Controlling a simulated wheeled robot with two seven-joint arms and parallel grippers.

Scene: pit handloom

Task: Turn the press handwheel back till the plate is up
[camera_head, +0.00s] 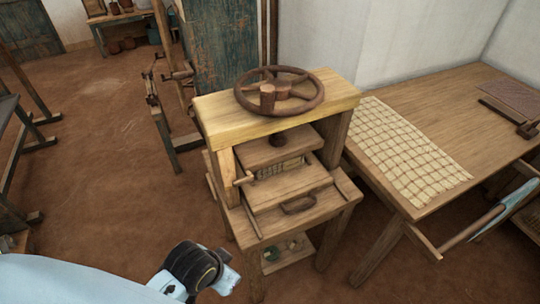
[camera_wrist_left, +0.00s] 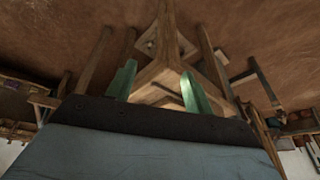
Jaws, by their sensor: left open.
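The press handwheel (camera_head: 282,89), brown with spokes and an upright knob (camera_head: 267,98), lies flat above the top beam (camera_head: 225,119) of a wooden press in the head view. Below the beam, a short dark screw (camera_head: 277,139) meets the wooden plate (camera_head: 270,152). The plate sits low, over a pale patterned stack (camera_head: 282,168); whether they touch I cannot tell. My left gripper (camera_wrist_left: 158,74) shows two green fingers, apart and empty, in the left wrist view. In the head view my left arm is low, in front of the press and well below the wheel. My right gripper is not in view.
A pull-out board (camera_head: 290,188) with a handle juts from the press front. A table (camera_head: 450,110) with a checked cloth (camera_head: 410,150) stands close at right. A wooden frame (camera_head: 165,130) stands behind at left.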

